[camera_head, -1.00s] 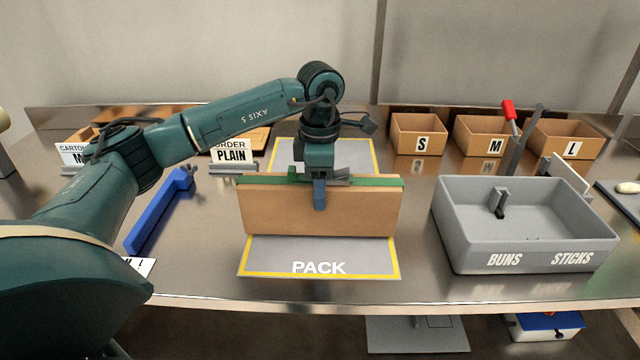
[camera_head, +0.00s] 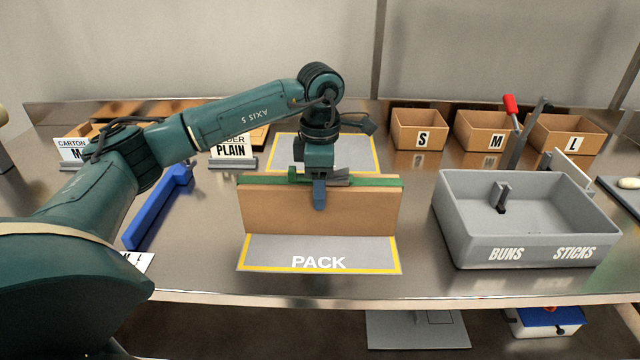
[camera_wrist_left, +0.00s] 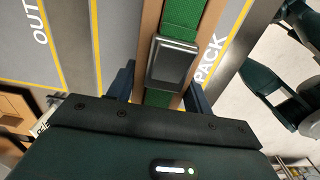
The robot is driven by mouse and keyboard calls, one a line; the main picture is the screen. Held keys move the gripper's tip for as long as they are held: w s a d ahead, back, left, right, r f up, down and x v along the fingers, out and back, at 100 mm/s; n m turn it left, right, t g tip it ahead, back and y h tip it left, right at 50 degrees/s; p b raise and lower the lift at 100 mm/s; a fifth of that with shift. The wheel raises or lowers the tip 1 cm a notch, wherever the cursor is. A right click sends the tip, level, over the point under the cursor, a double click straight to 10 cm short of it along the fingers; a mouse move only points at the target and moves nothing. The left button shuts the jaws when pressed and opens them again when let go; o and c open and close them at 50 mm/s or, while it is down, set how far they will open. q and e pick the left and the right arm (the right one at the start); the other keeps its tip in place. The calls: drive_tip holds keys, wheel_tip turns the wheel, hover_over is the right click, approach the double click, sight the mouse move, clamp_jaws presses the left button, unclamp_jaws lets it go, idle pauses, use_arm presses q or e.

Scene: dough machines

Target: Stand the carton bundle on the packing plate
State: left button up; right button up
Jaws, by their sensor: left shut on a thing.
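The carton bundle (camera_head: 318,209) is a flat brown slab on its long edge, with a green strap (camera_head: 375,181) along its top. It stands upright over the grey packing plate (camera_head: 318,256), which has a yellow border and the word PACK. I cannot tell whether its lower edge touches the plate. My left gripper (camera_head: 319,194) is above the bundle, shut on it at the top middle. In the left wrist view, the strap and its buckle (camera_wrist_left: 171,62) lie between the blue fingers (camera_wrist_left: 158,88). My right gripper is not in view.
A grey tray marked BUNS and STICKS (camera_head: 525,258) stands to the right. Boxes marked S (camera_head: 418,130), M (camera_head: 487,133) and L (camera_head: 563,137) stand at the back right. A blue bar (camera_head: 155,212) lies left of the plate. A second yellow-bordered area (camera_head: 325,150) lies behind the bundle.

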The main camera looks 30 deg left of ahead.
use_arm(q)
drive_tip(key=o, duration=1.4)
wheel_tip(320, 180, up, 13)
drive_tip(key=shift+r+p, duration=0.15)
drive_tip(key=shift+p, duration=0.25)
